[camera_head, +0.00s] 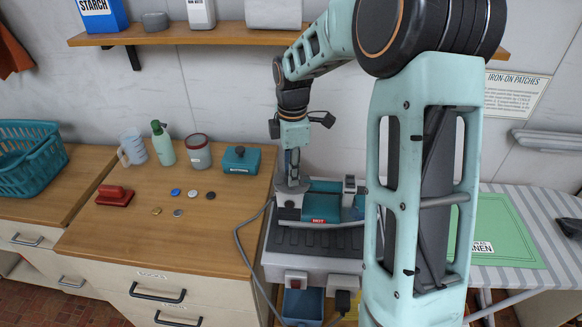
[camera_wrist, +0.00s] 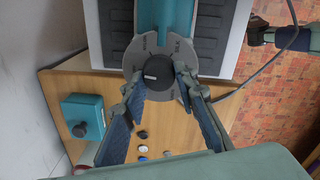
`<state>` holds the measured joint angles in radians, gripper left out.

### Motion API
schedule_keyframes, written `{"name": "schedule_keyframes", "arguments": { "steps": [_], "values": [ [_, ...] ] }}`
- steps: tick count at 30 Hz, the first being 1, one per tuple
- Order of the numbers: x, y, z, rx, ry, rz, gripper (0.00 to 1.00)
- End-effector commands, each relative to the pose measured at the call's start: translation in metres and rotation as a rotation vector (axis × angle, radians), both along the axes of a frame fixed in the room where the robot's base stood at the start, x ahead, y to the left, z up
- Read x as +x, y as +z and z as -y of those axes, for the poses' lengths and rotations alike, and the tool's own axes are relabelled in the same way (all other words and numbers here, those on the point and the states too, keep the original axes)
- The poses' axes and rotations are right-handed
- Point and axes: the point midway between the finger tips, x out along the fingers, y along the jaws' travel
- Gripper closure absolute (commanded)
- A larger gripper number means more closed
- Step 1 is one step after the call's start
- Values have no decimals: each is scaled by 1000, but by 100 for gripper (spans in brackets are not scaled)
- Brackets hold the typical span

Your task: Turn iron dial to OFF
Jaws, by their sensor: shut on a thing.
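The iron (camera_head: 328,208) is teal and rests on a dark ridged stand, with a red label on its side. Its dial (camera_wrist: 159,70) is a dark round knob with a pale mark, on a grey disc (camera_wrist: 138,50) lettered around its edge. SILK is partly readable; the other words are too small. My gripper (camera_head: 292,178) points down over the end of the iron. In the wrist view my gripper (camera_wrist: 161,80) has one finger on each side of the dial and is shut on it. In the head view the dial is hidden behind my gripper.
A grey cord (camera_head: 240,240) runs along the counter's edge beside the stand. Left on the wooden counter (camera_head: 120,235) are a teal box (camera_head: 241,160), a jar (camera_head: 198,152), a green bottle (camera_head: 163,146), small discs and a red block (camera_head: 115,195). A shelf (camera_head: 190,33) hangs above.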

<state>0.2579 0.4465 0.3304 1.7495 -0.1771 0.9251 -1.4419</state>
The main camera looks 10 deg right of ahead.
Motion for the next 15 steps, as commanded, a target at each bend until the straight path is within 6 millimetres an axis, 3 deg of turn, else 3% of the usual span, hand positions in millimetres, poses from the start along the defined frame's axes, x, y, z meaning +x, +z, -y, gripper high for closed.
{"name": "schedule_keyframes", "arguments": {
  "steps": [15],
  "values": [
    [0,0,1,-2,136,-1,97]
  ]
}}
